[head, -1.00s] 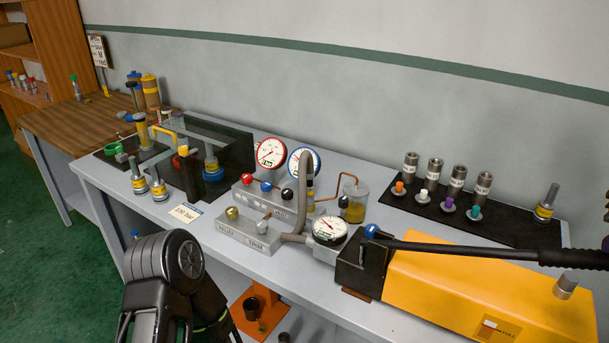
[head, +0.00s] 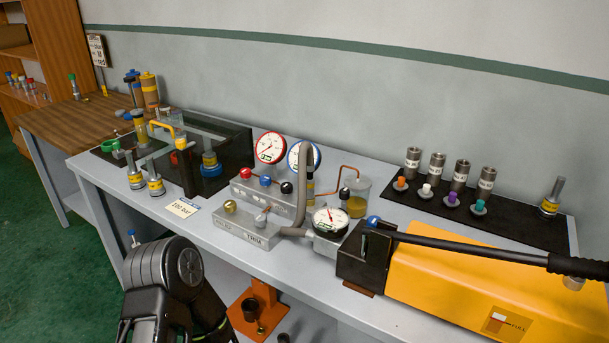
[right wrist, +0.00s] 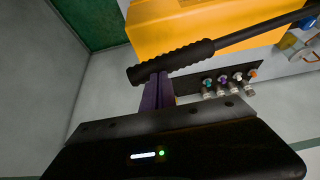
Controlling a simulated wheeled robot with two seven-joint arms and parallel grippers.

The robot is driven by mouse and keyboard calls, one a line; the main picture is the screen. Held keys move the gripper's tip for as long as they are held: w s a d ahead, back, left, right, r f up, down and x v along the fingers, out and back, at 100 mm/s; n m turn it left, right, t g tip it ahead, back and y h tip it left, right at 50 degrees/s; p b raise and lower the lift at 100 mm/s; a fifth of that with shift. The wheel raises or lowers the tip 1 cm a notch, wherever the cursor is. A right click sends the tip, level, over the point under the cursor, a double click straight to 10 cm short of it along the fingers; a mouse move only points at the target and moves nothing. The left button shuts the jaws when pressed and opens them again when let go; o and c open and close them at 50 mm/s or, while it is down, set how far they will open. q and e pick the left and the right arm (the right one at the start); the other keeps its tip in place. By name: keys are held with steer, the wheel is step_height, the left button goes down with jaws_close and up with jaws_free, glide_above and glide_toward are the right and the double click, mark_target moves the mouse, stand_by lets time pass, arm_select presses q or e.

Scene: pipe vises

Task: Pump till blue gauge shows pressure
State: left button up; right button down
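The yellow hand pump (head: 450,285) stands at the table's right front. Its black lever (head: 470,246) runs right and slightly down, low over the body. The blue-rimmed gauge (head: 293,157) is at the back of the valve block, partly behind a grey hose; its needle reading is too small to tell. In the right wrist view the lever's ribbed grip (right wrist: 175,62) crosses the tips of my right gripper (right wrist: 158,80). Its purple fingers look shut together against the grip, not around it. My left arm shows at the lower left of the head view; its gripper is out of view.
A red-rimmed gauge (head: 270,147) and a black-rimmed gauge (head: 330,221) stand by the valve block (head: 248,229). A black mat (head: 520,218) with several fittings lies behind the pump. A "100 bar" card (head: 184,208) lies at the front edge.

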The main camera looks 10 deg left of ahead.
steer(key=shift+s+f, duration=0.1)
steer(key=shift+f, duration=0.2)
steer(key=shift+d+f+b, duration=0.1)
steer(key=shift+f+b, duration=0.35)
steer(key=shift+b, duration=0.1)
steer(key=shift+f, duration=0.25)
steer(key=shift+d+r, duration=0.15)
steer(key=shift+r, duration=0.15)
steer(key=shift+f, duration=0.1)
